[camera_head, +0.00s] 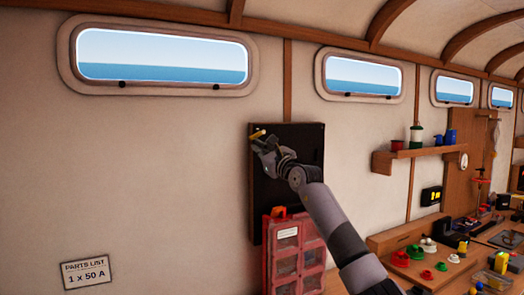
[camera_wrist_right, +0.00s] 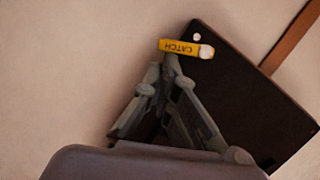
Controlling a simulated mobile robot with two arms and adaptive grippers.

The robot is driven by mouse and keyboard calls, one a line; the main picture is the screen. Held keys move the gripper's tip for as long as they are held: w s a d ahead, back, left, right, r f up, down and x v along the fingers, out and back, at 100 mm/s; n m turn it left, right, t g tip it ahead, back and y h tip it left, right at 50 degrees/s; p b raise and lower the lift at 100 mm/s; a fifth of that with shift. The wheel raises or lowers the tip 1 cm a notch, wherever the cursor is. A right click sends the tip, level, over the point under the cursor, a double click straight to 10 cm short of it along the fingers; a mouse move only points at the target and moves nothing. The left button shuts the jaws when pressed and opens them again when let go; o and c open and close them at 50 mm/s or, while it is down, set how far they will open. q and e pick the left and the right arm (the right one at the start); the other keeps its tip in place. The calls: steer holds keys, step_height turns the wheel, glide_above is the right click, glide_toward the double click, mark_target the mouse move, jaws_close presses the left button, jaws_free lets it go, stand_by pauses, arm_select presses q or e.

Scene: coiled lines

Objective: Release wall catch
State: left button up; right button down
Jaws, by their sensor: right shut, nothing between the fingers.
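A yellow catch (camera_head: 258,134) sits at the upper left edge of a dark wall panel (camera_head: 310,150). In the right wrist view the catch (camera_wrist_right: 184,47) is a yellow bar lettered "CATCH", with a pale round end on its right, lying across the corner of the dark panel (camera_wrist_right: 245,90). My right gripper (camera_head: 262,143) is shut and empty. In the right wrist view its fingertips (camera_wrist_right: 170,62) are just beside the catch's lettered bar; I cannot tell if they touch it. My left gripper is not in view.
A shelf (camera_head: 420,152) and a cluttered bench stand to the right.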

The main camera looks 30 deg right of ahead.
steer(key=shift+w+a+r, duration=0.15)
steer(key=shift+a, duration=0.15)
steer(key=v, duration=1.2)
stand_by(0.6)
